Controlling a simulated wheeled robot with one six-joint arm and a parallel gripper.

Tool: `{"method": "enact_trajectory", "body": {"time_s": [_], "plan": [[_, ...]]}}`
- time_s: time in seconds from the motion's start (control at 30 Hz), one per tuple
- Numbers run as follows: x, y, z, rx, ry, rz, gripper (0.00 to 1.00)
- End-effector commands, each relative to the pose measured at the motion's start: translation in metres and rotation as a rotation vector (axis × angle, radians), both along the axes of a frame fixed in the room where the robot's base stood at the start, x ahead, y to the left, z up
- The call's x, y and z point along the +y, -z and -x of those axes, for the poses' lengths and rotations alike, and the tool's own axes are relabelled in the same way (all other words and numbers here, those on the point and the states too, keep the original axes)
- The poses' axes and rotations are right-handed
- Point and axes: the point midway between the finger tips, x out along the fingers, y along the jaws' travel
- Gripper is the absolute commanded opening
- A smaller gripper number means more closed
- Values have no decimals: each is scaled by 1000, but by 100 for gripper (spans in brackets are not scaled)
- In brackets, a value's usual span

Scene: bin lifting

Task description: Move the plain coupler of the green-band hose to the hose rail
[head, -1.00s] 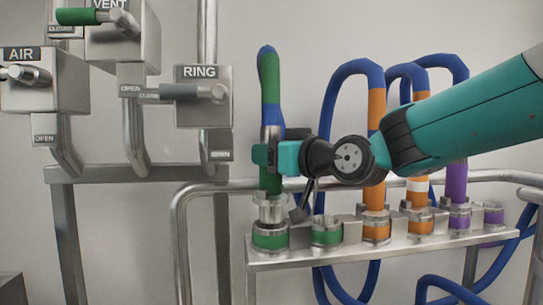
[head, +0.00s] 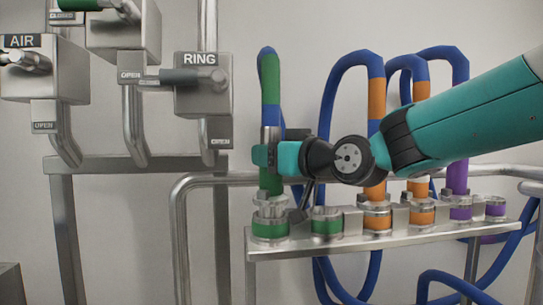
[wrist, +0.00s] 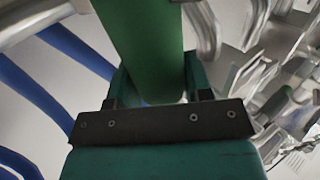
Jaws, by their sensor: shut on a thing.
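The green-band hose (head: 270,75) stands upright at the left end of the hose rail (head: 330,246). My gripper (head: 268,156) is shut around its green lower part, just above the plain metal coupler (head: 270,208). The coupler is upright over the leftmost green-ringed socket (head: 270,229) and appears to touch it; how deep it sits cannot be told. In the wrist view the green hose part (wrist: 145,50) runs between the fingers, and the coupler is hidden.
A second green-ringed socket (head: 327,224) to the right holds no hose. Orange-band hoses (head: 376,100) and a purple-band hose (head: 457,175) stand farther right, with blue loops behind and below. Valve boxes marked RING (head: 200,85) and AIR (head: 40,75) are at left.

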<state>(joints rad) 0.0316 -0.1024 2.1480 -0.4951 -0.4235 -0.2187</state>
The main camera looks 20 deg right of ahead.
Motion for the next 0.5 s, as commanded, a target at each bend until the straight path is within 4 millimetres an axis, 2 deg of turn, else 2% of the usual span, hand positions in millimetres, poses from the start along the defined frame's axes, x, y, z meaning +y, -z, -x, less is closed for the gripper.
{"method": "enact_trajectory", "body": {"time_s": [0.5], "plan": [[0,3,0,-4,0,-1,0]]}}
